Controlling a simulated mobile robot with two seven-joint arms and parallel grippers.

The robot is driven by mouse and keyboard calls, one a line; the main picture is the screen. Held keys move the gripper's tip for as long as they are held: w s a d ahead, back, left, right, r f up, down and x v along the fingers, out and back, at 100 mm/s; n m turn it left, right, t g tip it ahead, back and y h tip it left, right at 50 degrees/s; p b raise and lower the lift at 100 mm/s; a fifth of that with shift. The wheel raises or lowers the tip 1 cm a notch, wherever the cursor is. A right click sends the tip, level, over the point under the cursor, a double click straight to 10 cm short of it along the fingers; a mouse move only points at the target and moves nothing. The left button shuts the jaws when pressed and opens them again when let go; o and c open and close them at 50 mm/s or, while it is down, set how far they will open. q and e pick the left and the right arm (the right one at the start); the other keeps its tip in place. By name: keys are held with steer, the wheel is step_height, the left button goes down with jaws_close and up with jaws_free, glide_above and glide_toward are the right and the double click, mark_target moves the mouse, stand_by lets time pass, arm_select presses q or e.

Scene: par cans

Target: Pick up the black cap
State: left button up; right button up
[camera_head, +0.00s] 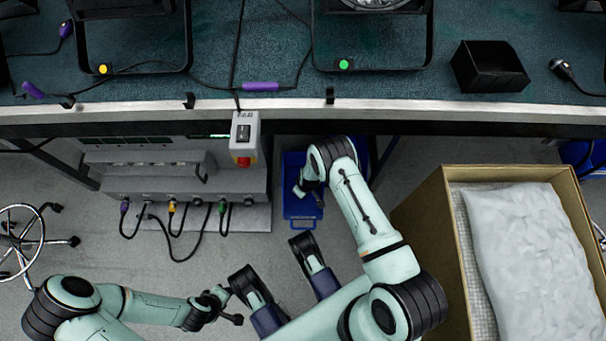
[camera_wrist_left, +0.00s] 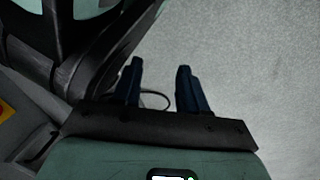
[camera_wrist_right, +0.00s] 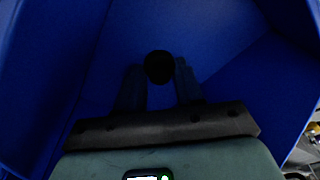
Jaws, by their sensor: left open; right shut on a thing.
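The black cap (camera_wrist_right: 158,67) is a round dark piece in the right wrist view. It sits between the fingertips of my right gripper (camera_wrist_right: 160,77), which is shut on it. The gripper is inside a deep blue bin (camera_wrist_right: 240,75). In the head view the bin (camera_head: 302,212) stands on the floor in front of the bench, with my right arm reaching down over it; the cap cannot be made out there. My left gripper (camera_wrist_left: 160,72) is open and empty, with bare floor behind it. It is low at the left in the head view.
A bench (camera_head: 270,103) with lamps, cables and a black open box (camera_head: 488,67) runs across the top. A switch box (camera_head: 244,138) hangs at its front edge. A cardboard box (camera_head: 440,235) with wrapped white filling stands right. A wheeled stool (camera_head: 25,240) stands left.

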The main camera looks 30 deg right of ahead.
step_height(320, 180, up, 9)
steer(key=p, duration=0.3)
arm_select(q)
steer(key=w+d+r+t, duration=0.1)
steer(key=w+r+t, duration=0.1)
steer(key=w+r, duration=0.3)
steer(key=shift+w+r, duration=0.2)
steer(key=shift+r, duration=0.2)
arm_select(e)
steer(key=shift+r, duration=0.5)
arm_select(q)
steer(key=shift+d, duration=0.1)
